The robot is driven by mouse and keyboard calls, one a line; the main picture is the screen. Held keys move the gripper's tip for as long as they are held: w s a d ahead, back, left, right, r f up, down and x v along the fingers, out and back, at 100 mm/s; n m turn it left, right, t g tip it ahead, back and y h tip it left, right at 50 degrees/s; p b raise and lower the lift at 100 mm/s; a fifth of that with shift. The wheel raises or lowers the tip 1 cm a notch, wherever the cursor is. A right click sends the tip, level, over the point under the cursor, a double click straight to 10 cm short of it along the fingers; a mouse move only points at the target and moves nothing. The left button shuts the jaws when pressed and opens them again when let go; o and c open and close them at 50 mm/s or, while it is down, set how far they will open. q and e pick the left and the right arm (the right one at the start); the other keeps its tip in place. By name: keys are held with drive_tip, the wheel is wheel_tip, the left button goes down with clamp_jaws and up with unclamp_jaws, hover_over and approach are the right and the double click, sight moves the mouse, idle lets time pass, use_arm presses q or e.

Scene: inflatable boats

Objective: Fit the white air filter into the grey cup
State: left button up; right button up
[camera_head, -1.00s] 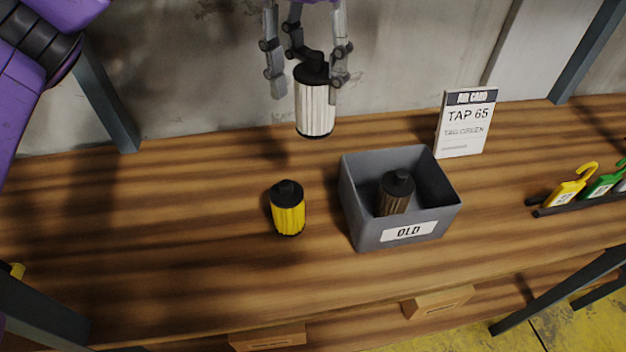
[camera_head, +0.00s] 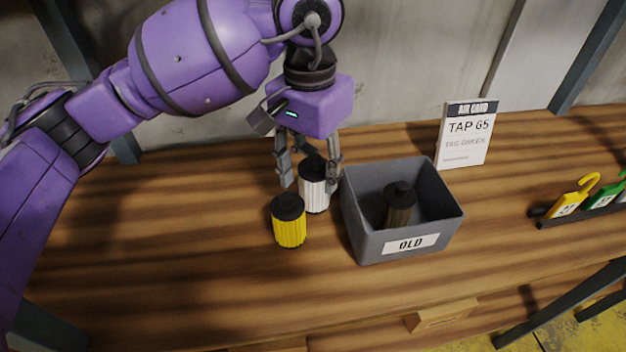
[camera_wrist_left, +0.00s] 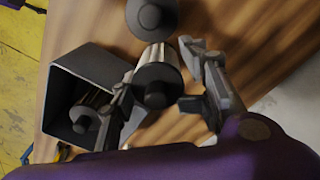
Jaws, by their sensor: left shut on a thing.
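The white air filter (camera_head: 314,196), with a black cap, is upright in my left gripper (camera_head: 309,180). The fingers are shut around its cap end. It is low over or on the bench; I cannot tell whether its base touches. It stands behind and right of the yellow filter and left of the grey box. In the left wrist view its black cap (camera_wrist_left: 156,88) shows between the fingers (camera_wrist_left: 160,98). I see no grey cup in either view. My right gripper is not in view.
A yellow filter (camera_head: 289,228) stands close to the white one. A grey box (camera_head: 365,235) labelled OLD holds a dark brown filter (camera_head: 399,208). A card (camera_head: 466,135) reading TAP 65, TAG GREEN stands behind. The front left bench is clear.

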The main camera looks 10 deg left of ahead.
sight(313, 184)
use_arm(q)
drive_tip(key=shift+f, duration=1.9)
drive_tip(key=o, duration=1.5)
drive_tip(key=shift+r, duration=0.15)
drive_tip(key=shift+c, duration=0.2)
